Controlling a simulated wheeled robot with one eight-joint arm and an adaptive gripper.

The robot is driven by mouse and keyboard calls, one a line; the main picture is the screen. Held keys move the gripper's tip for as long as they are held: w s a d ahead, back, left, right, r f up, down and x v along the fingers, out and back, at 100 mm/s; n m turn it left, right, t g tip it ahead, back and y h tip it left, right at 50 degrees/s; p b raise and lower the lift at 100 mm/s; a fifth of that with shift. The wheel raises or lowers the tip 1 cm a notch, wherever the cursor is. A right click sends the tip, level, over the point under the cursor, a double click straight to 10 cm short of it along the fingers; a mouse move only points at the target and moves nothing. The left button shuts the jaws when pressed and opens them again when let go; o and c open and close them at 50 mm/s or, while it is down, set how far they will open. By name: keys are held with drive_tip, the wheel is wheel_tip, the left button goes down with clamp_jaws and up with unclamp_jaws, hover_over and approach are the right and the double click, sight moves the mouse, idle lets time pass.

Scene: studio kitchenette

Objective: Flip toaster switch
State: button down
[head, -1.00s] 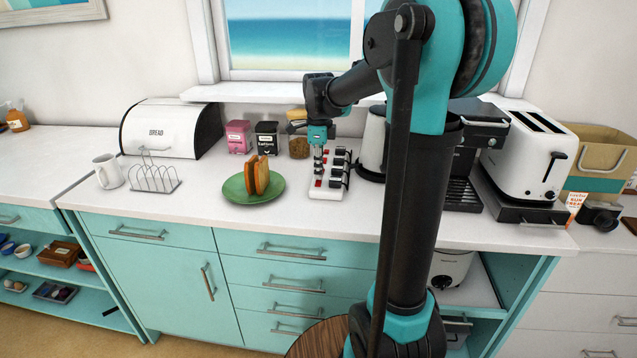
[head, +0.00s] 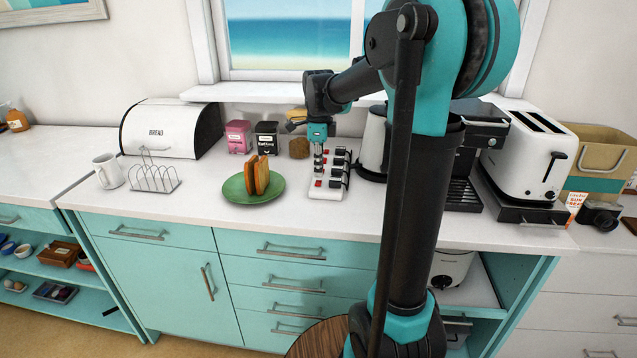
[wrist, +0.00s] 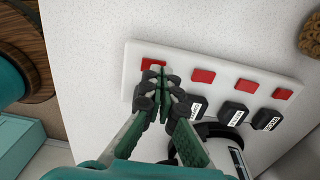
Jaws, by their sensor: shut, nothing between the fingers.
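A white power strip (wrist: 131,62) lies on the counter, with a row of red switches and black labelled plugs. It also shows in the head view (head: 325,194). My gripper (wrist: 158,78) is shut and empty, its fingertips over the end red switch (wrist: 153,64) and partly covering it. I cannot tell whether they touch it. In the head view my gripper (head: 318,172) points straight down at the strip. The other red switches (wrist: 203,75) are uncovered. The plug labels are too small to read surely. The white toaster (head: 520,160) stands at the right of the counter.
A green plate (head: 238,196) with toast stands left of the strip. A kettle (head: 374,145) and coffee machine (head: 462,190) stand to its right. Jars (head: 267,138) and a bread bin (head: 165,135) are behind. The counter in front of the strip is clear.

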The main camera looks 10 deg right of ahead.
sight(319, 181)
drive_tip(key=shift+r, duration=2.7)
drive_tip(key=shift+s, duration=0.1)
